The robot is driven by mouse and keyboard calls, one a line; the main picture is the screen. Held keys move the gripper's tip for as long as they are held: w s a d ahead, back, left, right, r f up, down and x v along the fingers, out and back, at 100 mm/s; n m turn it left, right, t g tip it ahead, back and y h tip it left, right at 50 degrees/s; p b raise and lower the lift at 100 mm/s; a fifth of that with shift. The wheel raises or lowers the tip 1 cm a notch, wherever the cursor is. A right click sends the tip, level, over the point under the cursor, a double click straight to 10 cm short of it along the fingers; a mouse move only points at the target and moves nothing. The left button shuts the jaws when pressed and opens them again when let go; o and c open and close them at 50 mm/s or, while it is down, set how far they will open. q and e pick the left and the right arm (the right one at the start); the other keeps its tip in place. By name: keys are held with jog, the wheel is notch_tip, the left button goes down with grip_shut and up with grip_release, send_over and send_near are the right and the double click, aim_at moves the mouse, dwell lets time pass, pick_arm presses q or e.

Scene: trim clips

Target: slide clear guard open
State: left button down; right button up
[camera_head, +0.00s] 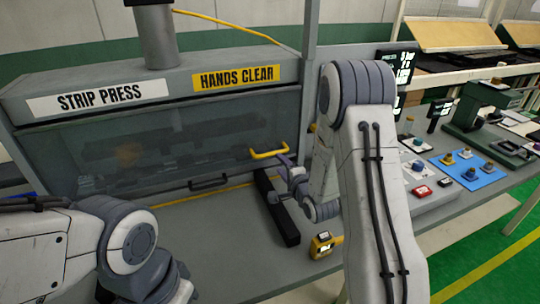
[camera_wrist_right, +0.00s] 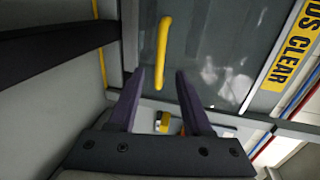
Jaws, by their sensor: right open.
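The clear guard (camera_head: 165,150) is a see-through panel across the front of the strip press, with dim machine parts showing behind it. It also shows in the wrist view (camera_wrist_right: 215,45). A yellow handle (camera_head: 268,153) sits at the guard's right side. My right gripper (camera_head: 285,165) is beside this handle, partly hidden by its own arm. In the wrist view the right gripper (camera_wrist_right: 159,72) is open, and the yellow handle (camera_wrist_right: 162,50) lies between and just beyond its fingertips. I cannot tell whether they touch. My left arm is at lower left, its gripper out of view.
A black handle (camera_head: 208,182) is low on the press front. A long black bar (camera_head: 277,210) lies on the table below my right gripper. A small yellow device (camera_head: 323,244) stands near the table's front. A blue mat (camera_head: 466,168) with several parts is at right.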

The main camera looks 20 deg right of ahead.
aim_at(271, 155)
jog(key=p+x, duration=0.2)
jog(key=x, duration=0.7)
jog(key=shift+w+p, duration=0.3)
grip_shut()
dwell(1.0)
